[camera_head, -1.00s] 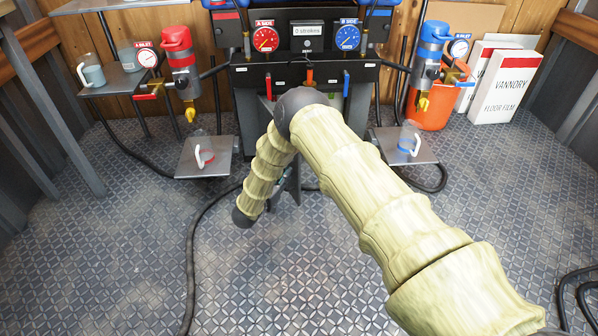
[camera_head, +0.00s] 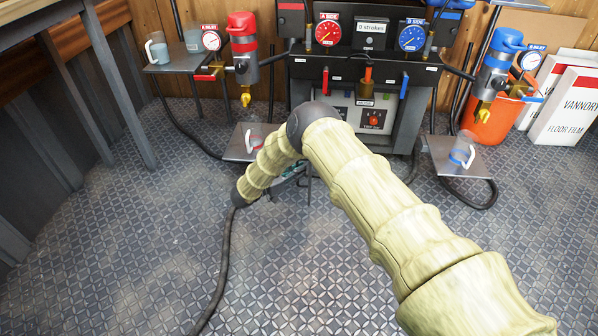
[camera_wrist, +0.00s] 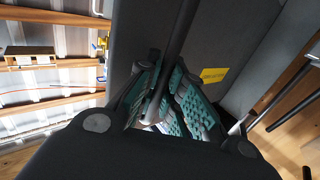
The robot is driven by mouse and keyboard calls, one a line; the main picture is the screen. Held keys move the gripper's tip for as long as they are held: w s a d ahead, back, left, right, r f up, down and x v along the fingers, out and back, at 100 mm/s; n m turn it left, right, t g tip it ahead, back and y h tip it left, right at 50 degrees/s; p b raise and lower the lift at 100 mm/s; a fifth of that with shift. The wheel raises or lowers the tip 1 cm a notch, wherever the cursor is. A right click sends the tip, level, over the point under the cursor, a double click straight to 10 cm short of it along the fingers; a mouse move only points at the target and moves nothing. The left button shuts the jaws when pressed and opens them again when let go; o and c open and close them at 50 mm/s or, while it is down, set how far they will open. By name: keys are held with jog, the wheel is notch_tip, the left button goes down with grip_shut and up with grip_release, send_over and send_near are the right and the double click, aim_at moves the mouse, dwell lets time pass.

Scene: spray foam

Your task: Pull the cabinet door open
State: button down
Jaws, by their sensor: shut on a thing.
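The cabinet (camera_head: 405,125) is the dark machine body under two gauges, partly hidden behind my arm in the head view. A light panel with knobs (camera_head: 372,120) shows in its front. In the wrist view a grey door panel (camera_wrist: 235,40) with a yellow label fills the upper middle. A dark bar-like handle (camera_wrist: 184,28) runs down in front of it. My gripper (camera_wrist: 165,105), with teal finger pads, is shut around the bar's lower end. In the head view my gripper (camera_head: 288,178) is mostly hidden by my sleeved arm. The door's full outline is hidden there.
Small metal shelves with cups stand left (camera_head: 238,152) and right (camera_head: 448,168) of the cabinet. A black hose (camera_head: 222,270) runs along the floor on the left. An orange bucket (camera_head: 487,122) and white boxes (camera_head: 568,105) stand at right. The patterned floor in front is mostly clear.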

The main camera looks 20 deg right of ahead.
jog(key=shift+s+a+f, duration=0.2)
jog(key=shift+s+a, duration=0.05)
jog(key=shift+a, duration=0.05)
jog(key=c, duration=1.7)
grip_release()
jog(key=shift+o, duration=0.9)
jog(key=shift+w+d+r, duration=0.1)
jog(key=shift+w+r, duration=0.05)
jog(key=v, duration=1.2)
jog(key=shift+d, duration=0.1)
